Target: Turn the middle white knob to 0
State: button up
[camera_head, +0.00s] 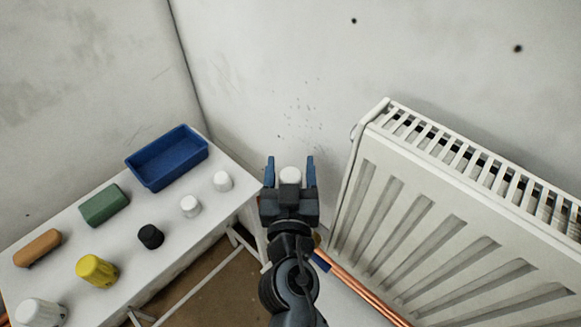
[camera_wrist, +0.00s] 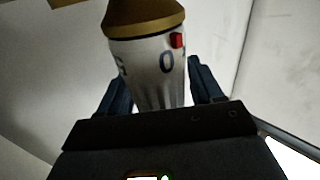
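A white knob (camera_head: 290,175) stands between the fingers of my gripper (camera_head: 290,172) in the head view, left of the radiator. In the wrist view this knob (camera_wrist: 150,70) is large and meets a brass collar (camera_wrist: 145,20). A dark 0 shows on its side, with part of another mark further left. A red mark (camera_wrist: 177,41) sits at the collar edge, a little right of the 0. My gripper's fingers are open, one on each side of the knob, with gaps visible in the head view. Whether this is the middle knob I cannot tell.
A white radiator (camera_head: 400,190) stands close on the right, with copper pipe (camera_head: 360,287) below. A white table (camera_head: 175,238) on the left holds a blue tray (camera_head: 134,165), a green block (camera_head: 104,204), an orange block (camera_head: 38,248), and yellow, black and white knobs.

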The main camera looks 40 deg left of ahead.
jog(key=c, duration=0.8)
jog(key=shift+f+b, duration=0.1)
jog(key=shift+b, duration=0.55)
jog(key=shift+f+m+t+h+b, duration=0.1)
jog(key=shift+m+t+h+b, duration=0.25)
jog(key=shift+b, duration=0.35)
jog(key=m+h+b, duration=0.1)
jog(key=b, duration=0.2)
jog(key=shift+w+d+t+h, duration=0.1)
jog(key=shift+t+h, duration=0.25)
jog(key=shift+m+t+h+b, duration=0.3)
jog(key=shift+m+h+b, duration=0.1)
jog(key=shift+b, duration=0.8)
jog(key=shift+d+r+m+h+b, duration=0.1)
jog(key=shift+r+m+h+b, duration=0.15)
jog(key=shift+h+b, duration=0.25)
